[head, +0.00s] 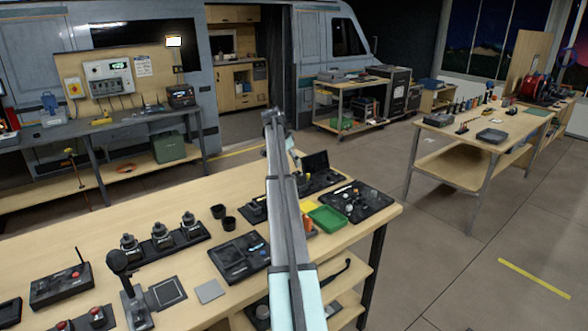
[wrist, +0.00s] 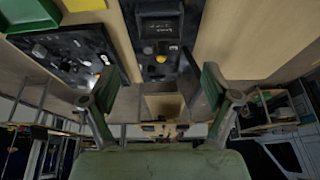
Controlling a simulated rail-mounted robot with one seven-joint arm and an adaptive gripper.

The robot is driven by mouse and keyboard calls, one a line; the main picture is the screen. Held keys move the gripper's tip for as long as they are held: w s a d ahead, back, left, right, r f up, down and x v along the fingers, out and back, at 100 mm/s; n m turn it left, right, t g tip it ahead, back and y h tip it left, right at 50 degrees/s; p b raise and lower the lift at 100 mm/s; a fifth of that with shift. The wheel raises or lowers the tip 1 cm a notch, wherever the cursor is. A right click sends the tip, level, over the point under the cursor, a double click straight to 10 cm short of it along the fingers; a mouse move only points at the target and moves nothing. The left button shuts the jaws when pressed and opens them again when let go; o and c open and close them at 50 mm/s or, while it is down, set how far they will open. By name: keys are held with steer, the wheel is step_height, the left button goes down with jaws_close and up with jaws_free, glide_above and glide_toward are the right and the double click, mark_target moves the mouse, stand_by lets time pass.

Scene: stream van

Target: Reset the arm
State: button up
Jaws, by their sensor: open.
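My gripper (wrist: 158,88) shows in the wrist view with its two green-lined fingers spread wide and nothing between them. The workbench edge and a black panel with a yellow knob (wrist: 161,58) show beyond the fingers. In the head view my arm (head: 288,225) rises from the bottom centre over the bench (head: 165,195). I cannot make out the fingers clearly there. The arm hides part of the bench and the gear behind it.
A green tray (head: 327,218) and a black board with knobs (head: 352,203) lie right of my arm. A black control box (head: 240,257), camera-like units (head: 162,236) and a joystick (head: 128,285) stand left. Open floor (head: 450,235) lies right of the bench.

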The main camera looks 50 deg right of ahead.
steer(key=shift+a+r, duration=0.2)
steer(key=shift+r, duration=0.35)
